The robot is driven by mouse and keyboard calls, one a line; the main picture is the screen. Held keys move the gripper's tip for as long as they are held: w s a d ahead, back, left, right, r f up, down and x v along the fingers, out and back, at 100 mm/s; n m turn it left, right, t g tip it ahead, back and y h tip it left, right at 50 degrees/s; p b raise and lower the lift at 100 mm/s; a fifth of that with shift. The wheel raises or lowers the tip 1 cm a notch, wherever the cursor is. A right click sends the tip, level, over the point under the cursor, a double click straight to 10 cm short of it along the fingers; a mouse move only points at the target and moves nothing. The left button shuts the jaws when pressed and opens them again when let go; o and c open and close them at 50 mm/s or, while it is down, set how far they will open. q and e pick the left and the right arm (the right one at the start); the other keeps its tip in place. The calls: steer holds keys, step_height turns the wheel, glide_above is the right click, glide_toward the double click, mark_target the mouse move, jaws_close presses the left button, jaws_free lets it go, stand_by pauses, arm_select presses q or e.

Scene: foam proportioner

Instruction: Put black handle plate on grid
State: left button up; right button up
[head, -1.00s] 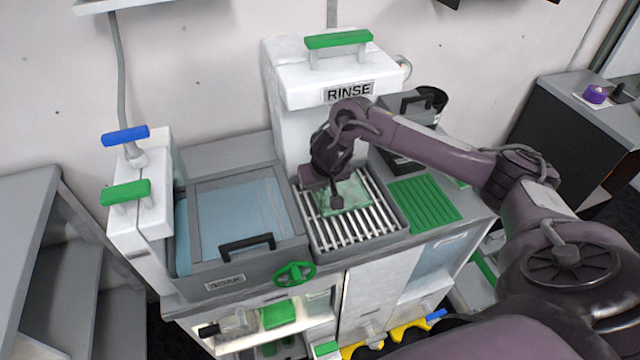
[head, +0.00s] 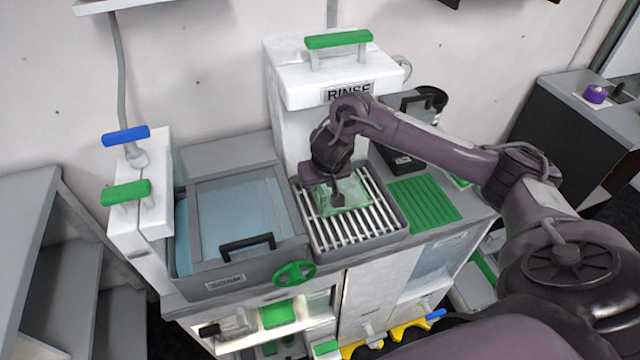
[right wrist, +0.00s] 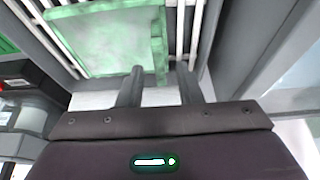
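A translucent green plate (head: 350,196) lies on the white-barred grid (head: 365,236) below the rinse unit. My right gripper (head: 330,196) is over the grid at this plate. In the right wrist view its two fingers (right wrist: 160,82) stand apart, with the green plate's edge (right wrist: 158,45) reaching between them; contact is not clear. No black handle shows on this plate. A black handle (head: 209,331) with a pale, clear piece beside it sits in the lit lower shelf at the front. My left gripper is out of view.
The soak tank (head: 235,215) with a black lid handle stands left of the grid. A ribbed green mat (head: 424,203) lies to its right, and dark containers stand behind. A green valve wheel (head: 294,273) juts from the front.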

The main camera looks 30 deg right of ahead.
steer(key=v, duration=0.4)
steer(key=p+v, duration=0.4)
steer(key=v, duration=0.2)
steer(key=shift+s+r, duration=0.2)
steer(key=shift+r, duration=0.1)
